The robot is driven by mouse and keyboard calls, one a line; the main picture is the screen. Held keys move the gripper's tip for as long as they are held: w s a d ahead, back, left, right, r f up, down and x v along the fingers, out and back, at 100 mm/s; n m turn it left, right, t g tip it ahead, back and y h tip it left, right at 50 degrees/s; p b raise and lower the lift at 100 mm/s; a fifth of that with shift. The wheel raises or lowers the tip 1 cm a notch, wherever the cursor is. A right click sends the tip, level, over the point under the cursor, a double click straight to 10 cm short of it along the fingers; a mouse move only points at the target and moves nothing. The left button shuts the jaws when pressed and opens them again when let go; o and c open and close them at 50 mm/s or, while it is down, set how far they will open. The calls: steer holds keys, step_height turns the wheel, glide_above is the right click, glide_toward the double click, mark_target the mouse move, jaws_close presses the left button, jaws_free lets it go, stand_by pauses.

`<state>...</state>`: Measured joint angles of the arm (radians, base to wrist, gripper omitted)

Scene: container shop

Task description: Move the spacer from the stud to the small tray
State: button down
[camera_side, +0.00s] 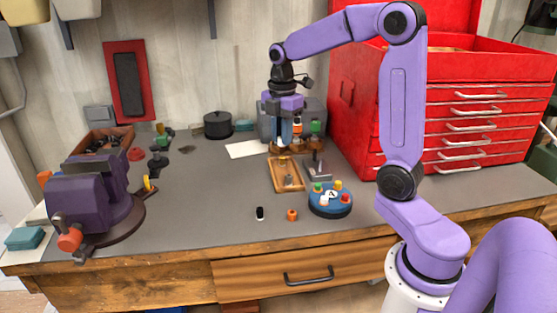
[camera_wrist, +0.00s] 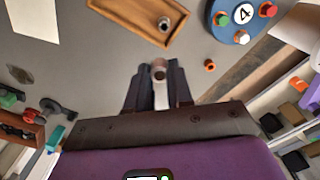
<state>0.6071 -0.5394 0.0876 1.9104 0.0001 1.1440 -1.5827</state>
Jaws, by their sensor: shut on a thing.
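My gripper (camera_side: 287,143) points down above the bench, behind the wooden tray. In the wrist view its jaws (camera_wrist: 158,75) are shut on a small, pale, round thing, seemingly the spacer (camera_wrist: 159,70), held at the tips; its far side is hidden. The small wooden tray (camera_side: 298,187) lies in front of the gripper and also shows in the wrist view (camera_wrist: 120,14). A small grey metal piece (camera_wrist: 165,24) is in it. A grey metal plate with an upright pin (camera_side: 318,168), possibly the stud, is right of the tray.
A blue round base marked 4 (camera_side: 330,206) holds several coloured pegs. A purple vise (camera_side: 95,200) stands left, a red tool chest (camera_side: 440,120) right.

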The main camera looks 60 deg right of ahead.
steer(key=s+d+n, duration=0.1)
steer(key=s+n, duration=0.3)
steer(key=s, duration=0.7)
glide_above(285, 174)
steer(key=s, duration=0.1)
steer(key=f, duration=0.8)
steer(key=shift+s+a+f, duration=0.15)
steer(key=shift+a, duration=0.1)
steer(key=shift+w+d+f, duration=0.2)
steer(key=shift+w+f, duration=0.3)
steer(key=shift+f, duration=0.15)
steer(key=shift+w+f, duration=0.1)
steer(key=shift+f, duration=1.5)
steer(key=shift+f, duration=0.15)
steer(key=c, duration=1.3)
jaws_free()
